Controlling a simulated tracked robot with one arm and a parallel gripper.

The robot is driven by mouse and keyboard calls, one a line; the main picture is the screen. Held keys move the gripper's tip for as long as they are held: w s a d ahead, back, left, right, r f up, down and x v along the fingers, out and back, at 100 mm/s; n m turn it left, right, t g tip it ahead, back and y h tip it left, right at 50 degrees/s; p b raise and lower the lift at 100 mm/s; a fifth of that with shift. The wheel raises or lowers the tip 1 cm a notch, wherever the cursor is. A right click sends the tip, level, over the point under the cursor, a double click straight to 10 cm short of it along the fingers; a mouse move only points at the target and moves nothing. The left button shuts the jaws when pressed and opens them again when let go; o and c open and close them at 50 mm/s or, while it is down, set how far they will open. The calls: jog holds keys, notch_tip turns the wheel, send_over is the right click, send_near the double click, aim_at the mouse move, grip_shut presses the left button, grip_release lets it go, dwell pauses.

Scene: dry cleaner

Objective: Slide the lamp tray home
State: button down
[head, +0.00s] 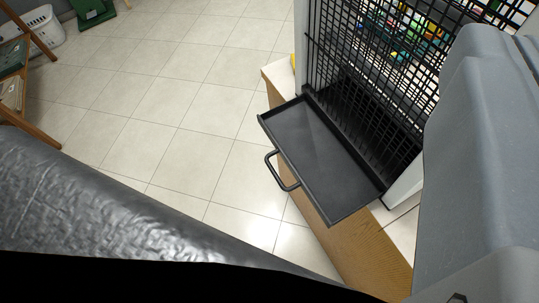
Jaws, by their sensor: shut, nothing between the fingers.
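The lamp tray (316,152) is a shallow black tray with a low rim, seen in the head view right of the middle. It sticks out from the bottom of a black wire cage (349,88), over the edge of a wooden counter (353,239). A black bar handle (279,173) is on its outer front side, facing left. The tray's floor looks empty. Its inner end is at the cage's foot, and I cannot tell how far it reaches in. My gripper is not in view, so its place relative to the handle does not show.
Light tiled floor (165,105) lies open left of the counter. A wooden shelf (18,75) and a white basket (43,30) stand at the far left, with a green object (92,12) behind. A crinkled dark grey surface (110,210) covers the lower left. Small coloured items show behind the mesh.

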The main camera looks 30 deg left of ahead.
jog(key=shift+w, duration=0.15)
jog(key=w+a+f+n+g+p, duration=0.3)
jog(key=w+a+f+n+p, duration=0.3)
jog(key=f, duration=0.3)
jog(key=w+a+f+n+g+p, duration=0.3)
jog(key=w+a+f+n+p, duration=0.1)
jog(key=a+f+n+p, duration=0.3)
jog(key=s+a+f+n+g+h+p, duration=0.25)
jog(key=a+f+n+p, duration=0.25)
jog(key=f+n, duration=0.35)
jog(key=s+a+f+n+g+h+p, duration=0.1)
jog(key=s+a+f+n+h+p, duration=0.3)
jog(key=f+n, duration=0.4)
jog(key=w+d+f+m+y, duration=0.1)
jog(key=w+d+f, duration=0.4)
jog(key=w+f, duration=0.2)
notch_tip(320, 180, down, 2)
jog(key=shift+w+f+b, duration=0.2)
jog(key=shift+w+b, duration=0.05)
jog(key=shift+b, duration=0.1)
jog(key=shift+y, duration=0.25)
